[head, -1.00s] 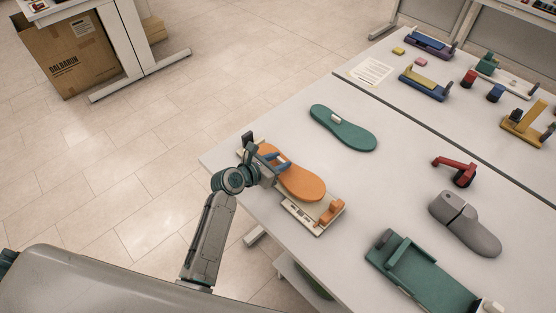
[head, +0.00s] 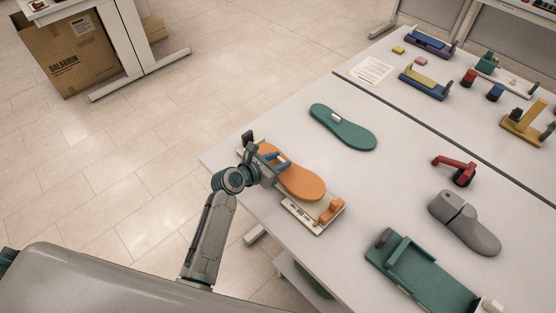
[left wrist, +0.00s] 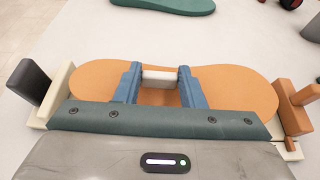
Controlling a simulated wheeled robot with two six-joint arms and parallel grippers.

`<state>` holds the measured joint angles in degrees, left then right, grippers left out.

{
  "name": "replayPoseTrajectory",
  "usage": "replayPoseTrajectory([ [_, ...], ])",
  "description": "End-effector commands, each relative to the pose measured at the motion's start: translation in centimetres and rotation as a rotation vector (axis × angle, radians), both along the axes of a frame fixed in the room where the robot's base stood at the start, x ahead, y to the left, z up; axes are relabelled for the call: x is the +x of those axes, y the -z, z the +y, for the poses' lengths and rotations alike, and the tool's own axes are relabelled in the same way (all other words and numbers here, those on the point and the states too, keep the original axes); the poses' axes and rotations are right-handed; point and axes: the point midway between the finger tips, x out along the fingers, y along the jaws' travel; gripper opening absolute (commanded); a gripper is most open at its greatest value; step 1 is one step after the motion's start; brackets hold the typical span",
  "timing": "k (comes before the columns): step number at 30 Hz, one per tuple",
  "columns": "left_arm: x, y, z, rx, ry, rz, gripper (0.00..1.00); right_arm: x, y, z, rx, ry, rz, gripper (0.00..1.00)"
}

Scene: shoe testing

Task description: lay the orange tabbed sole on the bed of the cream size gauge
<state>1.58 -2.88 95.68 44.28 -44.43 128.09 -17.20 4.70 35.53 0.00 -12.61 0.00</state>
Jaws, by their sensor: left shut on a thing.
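The orange sole (head: 301,182) is over the bed of the cream size gauge (head: 300,214), lengthwise along it. In the left wrist view the orange sole (left wrist: 231,86) spans between the gauge's dark end block (left wrist: 30,82) and its orange slider (left wrist: 293,108). My left gripper (head: 277,162) is shut on the sole's pale tab; its blue fingers (left wrist: 158,84) stand on either side of the tab. Whether the sole touches the bed is hidden by the gripper and the sole. My right gripper is not in view.
A teal sole (head: 345,130) with a pale tab lies behind the gauge. A green tray-like gauge (head: 425,280), a grey shoe form (head: 465,225) and a red tool (head: 458,170) stand to the right. The table's left edge is close to the gauge.

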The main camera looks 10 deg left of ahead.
Motion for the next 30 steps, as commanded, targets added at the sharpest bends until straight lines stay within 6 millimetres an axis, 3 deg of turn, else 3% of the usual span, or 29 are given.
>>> replayPoseTrajectory([
  [30, 0.0, 2.6, 0.0, 0.000, 0.000, 0.000, 0.11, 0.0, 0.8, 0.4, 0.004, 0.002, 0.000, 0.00],
])
